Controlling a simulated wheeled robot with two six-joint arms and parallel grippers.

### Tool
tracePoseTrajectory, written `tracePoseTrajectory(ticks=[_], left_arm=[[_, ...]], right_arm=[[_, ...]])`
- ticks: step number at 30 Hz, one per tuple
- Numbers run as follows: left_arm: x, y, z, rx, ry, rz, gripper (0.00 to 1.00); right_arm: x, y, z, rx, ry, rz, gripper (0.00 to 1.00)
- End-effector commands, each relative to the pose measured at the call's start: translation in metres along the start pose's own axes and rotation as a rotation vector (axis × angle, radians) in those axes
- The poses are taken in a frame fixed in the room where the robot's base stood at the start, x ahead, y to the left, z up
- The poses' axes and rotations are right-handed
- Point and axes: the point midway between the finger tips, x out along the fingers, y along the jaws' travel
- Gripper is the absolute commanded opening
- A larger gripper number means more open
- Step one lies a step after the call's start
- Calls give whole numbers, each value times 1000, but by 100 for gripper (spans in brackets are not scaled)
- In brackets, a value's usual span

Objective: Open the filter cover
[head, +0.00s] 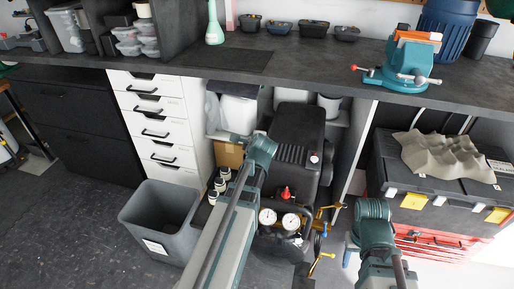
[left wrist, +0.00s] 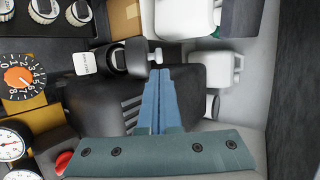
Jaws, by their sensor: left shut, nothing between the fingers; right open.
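The black compressor (head: 296,135) stands under the workbench, with two round gauges and a red knob (head: 286,193) at its front. In the left wrist view, a small black cylindrical part (left wrist: 137,56) sits beside the ribbed compressor body (left wrist: 125,92). It may be the filter cover; I cannot tell for sure. My left gripper (left wrist: 161,72) is shut and empty, its blue fingertips close to that black part; contact is unclear. In the head view the left forearm crosses the compressor and hides part of it. My right gripper (head: 352,248) is open, low right of the compressor, mostly hidden by its arm.
A grey bin (head: 162,222) stands left of the compressor. Small jars (head: 219,184) stand between them. White drawers (head: 157,117) and a black toolbox on a red chest (head: 435,240) flank the space. White containers (head: 238,108) stand behind. Brass valve handles stick out at the front right.

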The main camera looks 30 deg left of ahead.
Motion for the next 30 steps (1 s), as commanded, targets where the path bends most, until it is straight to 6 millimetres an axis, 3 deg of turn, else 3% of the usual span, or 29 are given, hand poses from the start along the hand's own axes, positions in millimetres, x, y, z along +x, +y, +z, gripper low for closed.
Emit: tracePoseTrajectory(ticks=[1,3,9,30], left_arm=[[16,2,-2,-2,-1,0,0],[28,2,-2,0,0,-1,0],[50,1,-1,-1,0,0,0],[59,-5,0,5,0,17,0]], right_arm=[[11,-1,-1,0,0,0,50],[17,-2,-1,0,0,0,50],[28,-2,-2,0,0,1,50],[25,-2,-2,0,0,1,50]])
